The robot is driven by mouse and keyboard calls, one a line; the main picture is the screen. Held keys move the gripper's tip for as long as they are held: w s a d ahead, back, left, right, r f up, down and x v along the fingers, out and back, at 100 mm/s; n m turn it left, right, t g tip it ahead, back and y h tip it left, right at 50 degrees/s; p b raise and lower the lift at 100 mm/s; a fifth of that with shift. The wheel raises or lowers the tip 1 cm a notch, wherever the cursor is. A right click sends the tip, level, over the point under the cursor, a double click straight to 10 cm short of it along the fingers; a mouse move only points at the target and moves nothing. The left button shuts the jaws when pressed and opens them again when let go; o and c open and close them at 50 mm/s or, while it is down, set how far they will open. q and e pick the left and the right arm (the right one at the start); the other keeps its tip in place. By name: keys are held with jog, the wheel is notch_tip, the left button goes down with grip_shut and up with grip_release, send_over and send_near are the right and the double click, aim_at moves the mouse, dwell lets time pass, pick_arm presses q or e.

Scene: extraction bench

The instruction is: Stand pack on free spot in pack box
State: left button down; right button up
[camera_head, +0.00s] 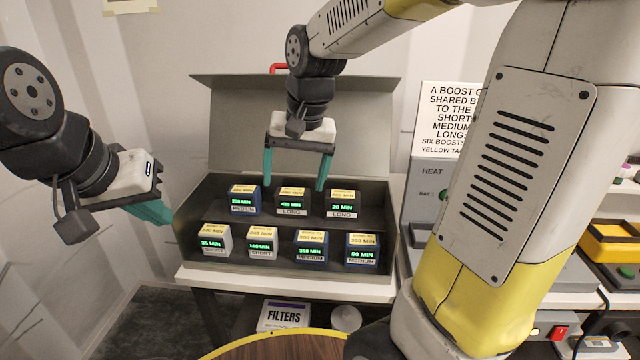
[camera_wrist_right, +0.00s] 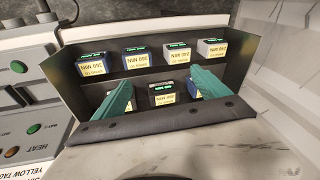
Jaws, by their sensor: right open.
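The grey pack box (camera_head: 393,235) stands open on a white bench, its lid (camera_head: 235,125) raised. Several packs with green displays and yellow tags stand upright in two rows. The front row runs from a pale short pack (camera_head: 212,241) to a blue medium pack (camera_head: 362,248). My right gripper (camera_head: 297,175) is open above the back row. In the wrist view its fingers (camera_wrist_right: 162,84) flank the dark pack (camera_wrist_right: 162,95), apparently without touching. My left gripper (camera_head: 150,208) is left of the box; its finger gap is hidden.
A heater unit (camera_head: 425,190) and a sign (camera_head: 447,120) stand right of the box. My right arm covers much of the right side. A round wooden surface (camera_head: 275,347) and a filters box (camera_head: 284,316) are below. Bare box floor shows right of the back row.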

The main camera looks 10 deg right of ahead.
jog(key=s+d+r+n+t, duration=0.1)
jog(key=s+d+t, duration=0.1)
jog(key=s, duration=0.4)
jog(key=s+d+r+n+t, duration=0.1)
jog(key=s+d+r, duration=0.1)
jog(key=s+d, duration=0.2)
jog(key=shift+s+r+t+y, duration=0.15)
jog(key=shift+s+t+y, duration=0.2)
jog(key=shift+s, duration=0.85)
